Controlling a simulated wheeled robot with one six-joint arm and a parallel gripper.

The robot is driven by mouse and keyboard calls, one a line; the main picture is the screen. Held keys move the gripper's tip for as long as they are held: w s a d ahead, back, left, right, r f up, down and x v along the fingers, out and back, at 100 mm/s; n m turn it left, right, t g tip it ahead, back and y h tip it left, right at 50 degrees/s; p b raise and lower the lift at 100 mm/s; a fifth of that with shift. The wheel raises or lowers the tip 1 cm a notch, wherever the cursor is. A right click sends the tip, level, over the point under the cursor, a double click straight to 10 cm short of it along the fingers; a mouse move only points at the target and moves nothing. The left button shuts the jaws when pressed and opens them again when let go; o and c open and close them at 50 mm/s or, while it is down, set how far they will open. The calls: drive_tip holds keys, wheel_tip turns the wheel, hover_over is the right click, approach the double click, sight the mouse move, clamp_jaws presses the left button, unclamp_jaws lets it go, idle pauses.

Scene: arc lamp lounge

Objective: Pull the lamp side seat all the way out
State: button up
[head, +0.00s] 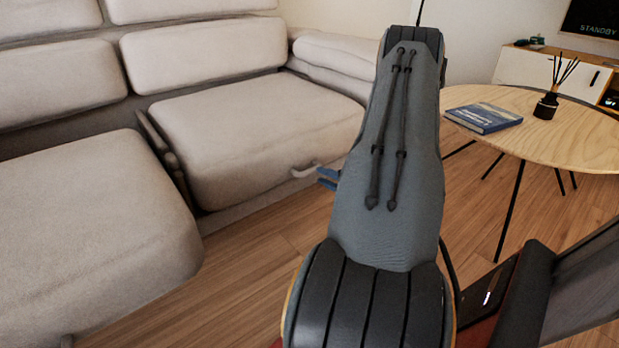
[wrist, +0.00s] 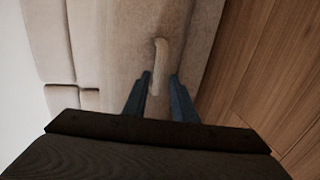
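The sofa seat nearest my gripper is a beige cushion (head: 255,130) on the right of the head view. It sits further back than the left seat. A pale handle (head: 305,171) sticks out from its front edge. In the wrist view the handle (wrist: 160,52) reaches down between my two dark blue fingers. My gripper (wrist: 161,75) is open around the handle's end, with a clear gap on the right finger's side. In the head view the blue fingertips (head: 328,178) show just right of the handle. My arm hides part of the area behind them.
The left seat (head: 85,225) juts forward over the floor. A round wooden table (head: 575,135) with a blue book (head: 484,117) and a reed diffuser (head: 546,105) stands at right. Wooden floor (head: 240,275) is clear in front of the right seat.

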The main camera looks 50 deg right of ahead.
sight(313, 172)
drive_tip(key=b+x, duration=0.3)
drive_tip(key=x, duration=0.4)
drive_tip(key=shift+w, duration=0.25)
drive_tip(key=shift+c, duration=0.5)
clamp_jaws()
